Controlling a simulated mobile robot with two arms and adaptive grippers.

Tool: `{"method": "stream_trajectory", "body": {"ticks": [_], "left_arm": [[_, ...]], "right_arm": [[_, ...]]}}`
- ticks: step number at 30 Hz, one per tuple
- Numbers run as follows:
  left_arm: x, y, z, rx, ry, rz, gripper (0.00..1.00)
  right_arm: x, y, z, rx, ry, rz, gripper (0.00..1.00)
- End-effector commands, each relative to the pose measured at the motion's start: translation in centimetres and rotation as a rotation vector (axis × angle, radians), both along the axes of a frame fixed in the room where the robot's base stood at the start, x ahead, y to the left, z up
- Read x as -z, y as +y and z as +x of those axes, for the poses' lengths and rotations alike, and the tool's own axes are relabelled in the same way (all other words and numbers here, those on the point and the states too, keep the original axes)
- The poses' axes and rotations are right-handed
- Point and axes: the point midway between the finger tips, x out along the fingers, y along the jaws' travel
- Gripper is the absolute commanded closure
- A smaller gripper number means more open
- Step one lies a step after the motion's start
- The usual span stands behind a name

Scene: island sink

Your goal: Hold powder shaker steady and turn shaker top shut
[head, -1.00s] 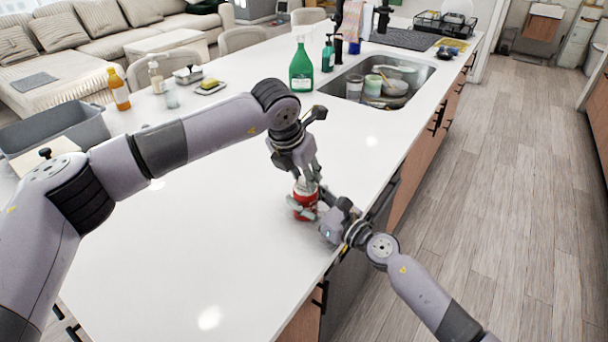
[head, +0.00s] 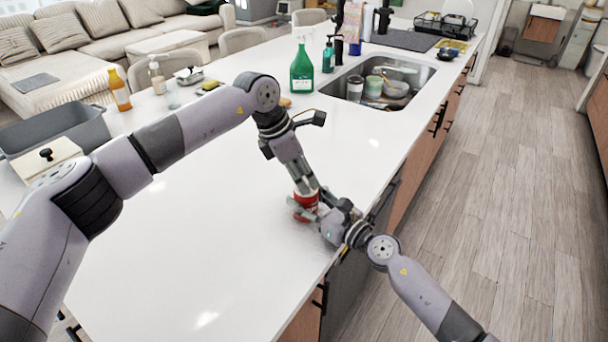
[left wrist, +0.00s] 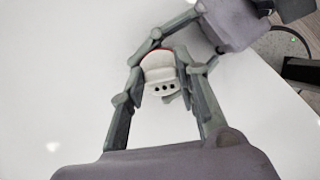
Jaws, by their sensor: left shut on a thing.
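The powder shaker (head: 306,201) stands upright on the white counter near its right edge. Its body is red; its white shaker top (left wrist: 160,68) shows dark holes in the left wrist view. My left gripper (head: 306,187) reaches down from above and is shut on the shaker top, a finger on each side. My right gripper (head: 314,207) comes in low from the right, its fingers around the red body, and appears shut on it. The fingers of both grippers hide much of the shaker.
The counter (head: 190,240) around the shaker is clear. A green spray bottle (head: 302,70) and a sink (head: 425,82) with dishes lie farther back. A grey bin (head: 60,128), a lidded box (head: 45,162) and an orange bottle (head: 119,90) are on the left.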

Motion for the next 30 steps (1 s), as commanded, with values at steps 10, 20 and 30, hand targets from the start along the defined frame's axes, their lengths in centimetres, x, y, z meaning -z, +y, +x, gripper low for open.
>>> {"method": "stream_trajectory", "body": {"ticks": [10, 20, 30], "left_arm": [[0.81, 0.36, 0.19, 0.323, 0.009, 0.014, 0.99], [0.79, 0.28, 0.35, 0.618, 0.009, 0.014, 0.99], [0.75, 0.21, 0.48, 0.800, 0.007, 0.013, 0.99]], "right_arm": [[-0.19, 0.22, -0.13, -0.006, -0.003, 0.003, 0.87], [-0.23, 0.23, -0.13, -0.006, -0.003, 0.004, 0.87], [-0.28, 0.23, -0.11, -0.005, -0.004, 0.005, 0.87]]}}
